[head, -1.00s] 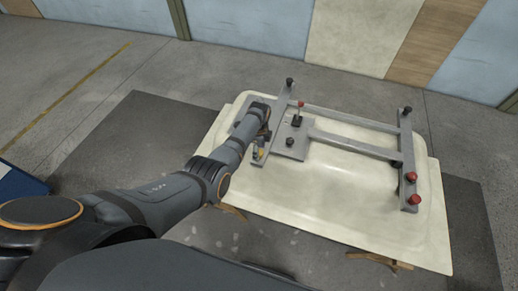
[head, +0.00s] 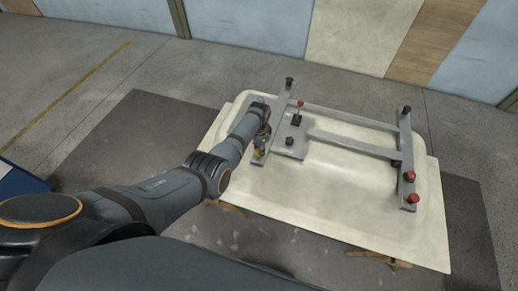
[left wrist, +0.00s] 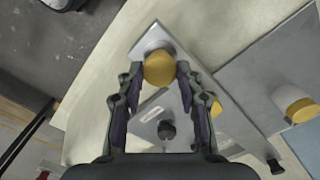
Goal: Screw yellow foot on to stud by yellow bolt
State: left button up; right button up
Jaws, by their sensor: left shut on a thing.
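The yellow foot (left wrist: 160,68) is a round yellow cap at the end of a grey metal bar (left wrist: 202,100) in the left wrist view. My left gripper (left wrist: 158,78) is shut on it, one finger on each side. The stud under it is hidden, so I cannot tell how far it is threaded on. In the head view my left gripper (head: 262,143) is over the near end of the frame's left bar. A second yellow-topped round piece (left wrist: 302,110) sits on the plate to the right; I cannot tell whether it is the yellow bolt. My right gripper is not in view.
The metal frame (head: 350,144) lies on the upturned cream tub shell (head: 330,205). Red feet (head: 413,197) stand on the right bar.

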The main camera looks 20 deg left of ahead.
pick_arm(q)
grip_shut()
jog(key=shift+r+m, duration=0.1)
jog(key=shift+m, duration=0.5)
jog(key=m, duration=0.4)
jog(key=shift+p, duration=0.4)
jog(key=m, duration=0.4)
jog(key=shift+m, duration=0.3)
jog(key=m, duration=0.3)
jog(key=o, duration=1.2)
grip_release()
jog(key=shift+c, duration=0.7)
